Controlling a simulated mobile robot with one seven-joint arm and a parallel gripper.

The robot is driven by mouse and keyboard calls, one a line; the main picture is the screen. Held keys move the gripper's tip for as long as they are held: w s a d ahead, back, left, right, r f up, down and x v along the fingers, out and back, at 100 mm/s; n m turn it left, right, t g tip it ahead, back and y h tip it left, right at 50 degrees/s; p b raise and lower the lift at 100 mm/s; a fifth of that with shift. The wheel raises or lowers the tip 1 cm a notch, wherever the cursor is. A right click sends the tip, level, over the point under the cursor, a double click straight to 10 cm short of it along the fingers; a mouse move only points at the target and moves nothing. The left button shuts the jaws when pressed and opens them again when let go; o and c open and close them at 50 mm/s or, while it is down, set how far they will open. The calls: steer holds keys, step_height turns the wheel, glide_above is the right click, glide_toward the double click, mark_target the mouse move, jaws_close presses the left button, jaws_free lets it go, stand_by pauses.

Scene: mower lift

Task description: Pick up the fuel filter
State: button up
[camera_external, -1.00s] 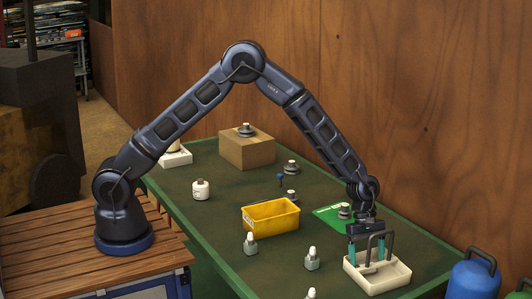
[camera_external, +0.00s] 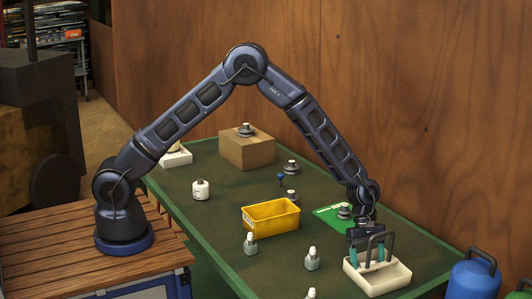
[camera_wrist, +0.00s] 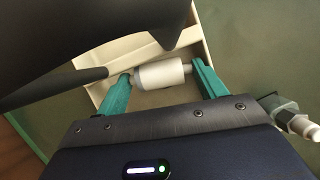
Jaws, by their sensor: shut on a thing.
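The fuel filter appears to be the small white cylinder (camera_wrist: 158,76) with a narrow stem at each end, seen in the wrist view. It lies inside the white caddy (camera_external: 377,283) with a dark arched handle (camera_external: 389,237), near the table's right end. My gripper (camera_external: 366,256) reaches down into the caddy. In the wrist view its teal fingers (camera_wrist: 161,80) are shut on the filter, one at each end. The filter is hidden in the external view by the caddy walls and fingers.
A dark handle bar (camera_wrist: 95,75) crosses close to my left finger in the wrist view. A yellow bin (camera_external: 270,221), small bottles (camera_external: 312,260) and a green card (camera_external: 328,217) with a dark-topped part lie nearby. A blue canister (camera_external: 474,279) stands beyond the table edge.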

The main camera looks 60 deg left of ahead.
steer(key=shift+w+a+f+g+h, duration=0.1)
steer(key=shift+a+g+h, duration=0.15)
steer(key=shift+h, duration=0.4)
steer(key=shift+w+a+f+g+h, duration=0.15)
steer(key=shift+a+h, duration=0.15)
steer(key=shift+h, duration=0.35)
steer(key=shift+r, duration=0.1)
